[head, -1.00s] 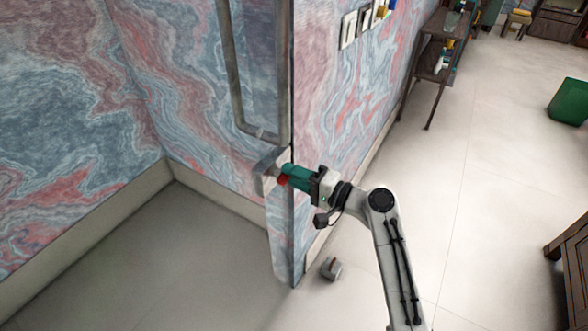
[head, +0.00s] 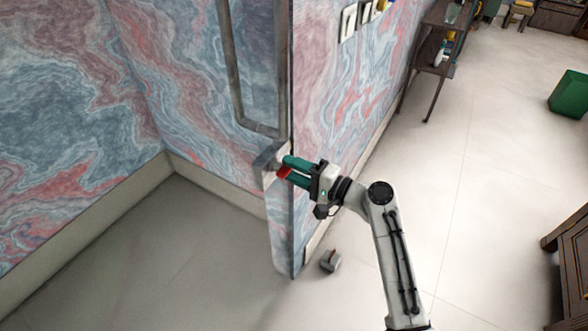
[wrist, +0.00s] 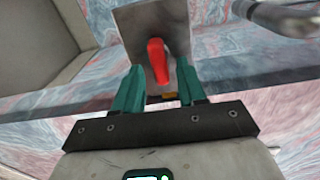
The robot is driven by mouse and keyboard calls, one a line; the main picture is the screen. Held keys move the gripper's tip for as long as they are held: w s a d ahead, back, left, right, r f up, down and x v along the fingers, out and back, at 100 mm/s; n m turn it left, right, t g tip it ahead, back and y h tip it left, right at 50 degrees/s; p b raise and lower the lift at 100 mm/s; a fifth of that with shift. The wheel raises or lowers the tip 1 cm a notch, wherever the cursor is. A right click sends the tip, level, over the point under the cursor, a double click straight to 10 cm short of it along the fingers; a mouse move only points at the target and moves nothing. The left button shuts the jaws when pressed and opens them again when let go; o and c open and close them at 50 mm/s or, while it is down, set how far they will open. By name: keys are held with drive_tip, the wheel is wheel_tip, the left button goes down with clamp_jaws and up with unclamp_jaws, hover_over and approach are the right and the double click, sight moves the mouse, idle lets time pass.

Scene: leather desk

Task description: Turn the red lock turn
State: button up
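The red lock turn (wrist: 158,62) is a small red lever on a grey metal plate (wrist: 178,22) in the wrist view. It points down toward my gripper, slightly tilted. In the head view the red lock turn (head: 284,173) shows between the teal fingers, at a grey lock box (head: 268,158) on the edge of the door. My gripper (wrist: 160,76) is open, with one finger on each side of the lever's lower end and a visible gap on both sides. My gripper also shows in the head view (head: 287,171).
A long metal door handle (head: 262,129) is just above the lock and shows at the upper right of the wrist view. A small grey object (head: 330,261) lies on the floor by the wall.

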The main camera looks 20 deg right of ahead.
drive_tip(key=shift+o, duration=0.8)
drive_tip(key=b+v, duration=0.1)
drive_tip(key=v, duration=0.9)
drive_tip(key=shift+s+d, duration=0.2)
drive_tip(key=shift+s, duration=0.15)
drive_tip(key=s+a+f+n+g+h, duration=0.2)
drive_tip(key=s+f+n+g, duration=0.15)
drive_tip(key=s+f, duration=0.3)
drive_tip(key=s+a+f+n+g+h, duration=0.2)
drive_tip(key=s+a+f+n+g, duration=0.15)
drive_tip(key=s+f, duration=0.3)
drive_tip(key=s+d+f+n+g+h, duration=0.1)
drive_tip(key=s+d+n+g+h, duration=0.1)
drive_tip(key=s, duration=0.6)
drive_tip(key=s+d+f+n+g+h, duration=0.1)
drive_tip(key=s+d+g+h, duration=0.3)
drive_tip(key=s, duration=0.5)
drive_tip(key=shift+s+f+n+g+h, duration=0.3)
drive_tip(key=shift+f+n+h, duration=0.1)
drive_tip(key=shift+f, duration=0.1)
